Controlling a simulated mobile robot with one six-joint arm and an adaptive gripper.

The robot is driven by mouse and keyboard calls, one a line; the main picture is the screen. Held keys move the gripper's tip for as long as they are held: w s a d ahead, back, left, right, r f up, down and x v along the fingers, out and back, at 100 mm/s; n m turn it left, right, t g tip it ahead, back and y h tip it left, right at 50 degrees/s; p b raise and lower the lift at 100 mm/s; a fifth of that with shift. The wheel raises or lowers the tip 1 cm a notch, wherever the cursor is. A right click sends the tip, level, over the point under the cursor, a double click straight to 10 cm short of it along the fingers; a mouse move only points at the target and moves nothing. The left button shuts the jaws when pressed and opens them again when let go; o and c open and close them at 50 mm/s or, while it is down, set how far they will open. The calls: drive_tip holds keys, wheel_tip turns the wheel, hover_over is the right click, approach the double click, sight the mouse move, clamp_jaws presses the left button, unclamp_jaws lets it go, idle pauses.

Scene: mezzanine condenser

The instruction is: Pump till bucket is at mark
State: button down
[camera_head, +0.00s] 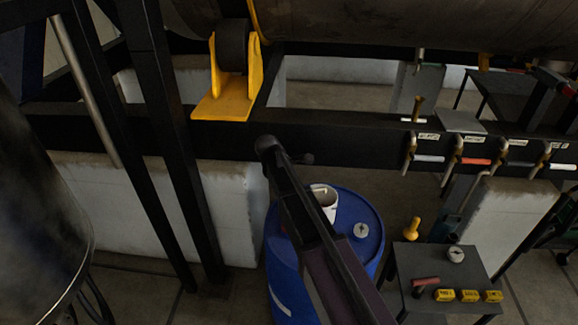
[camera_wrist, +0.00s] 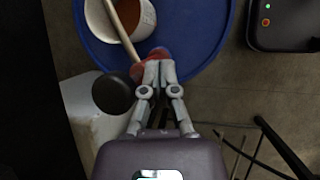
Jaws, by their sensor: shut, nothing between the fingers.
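The white bucket (camera_head: 325,201) stands on top of a blue drum (camera_head: 370,215). In the wrist view the bucket (camera_wrist: 146,20) shows at the top, with a brownish-orange inside. A tan rod (camera_wrist: 124,32) crosses the bucket's rim in the picture. It runs down to a red piece (camera_wrist: 150,60) at my fingertips. My gripper (camera_wrist: 159,70) is shut and empty, over or against the red piece; I cannot tell if they touch. A dark round knob (camera_wrist: 113,94) is just left of the fingers. I cannot make out a mark or a level in the bucket.
A small dark table (camera_head: 435,262) at right holds a red-handled tool (camera_head: 426,281) and yellow blocks (camera_head: 468,295). A black beam (camera_head: 340,135) with several valve handles crosses behind the drum. A large grey cylinder (camera_head: 390,22) hangs above. Dark posts stand at left.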

drive_tip(key=w+a+r+n+p, duration=0.1)
drive_tip(key=w+a+r+n, duration=0.1)
drive_tip(key=a, duration=0.2)
drive_tip(key=w+a+r+n+t+h+p, duration=0.1)
drive_tip(key=a+r+n, duration=0.1)
drive_tip(key=a+r, duration=0.1)
drive_tip(key=shift+w+a+n, duration=0.4)
drive_tip(key=shift+a, duration=0.25)
drive_tip(key=shift+d+f, duration=0.1)
drive_tip(key=shift+f, duration=0.05)
drive_tip(key=shift+b+x, duration=2.6)
drive_tip(key=shift+x, duration=0.75)
drive_tip(key=shift+w+d, duration=0.1)
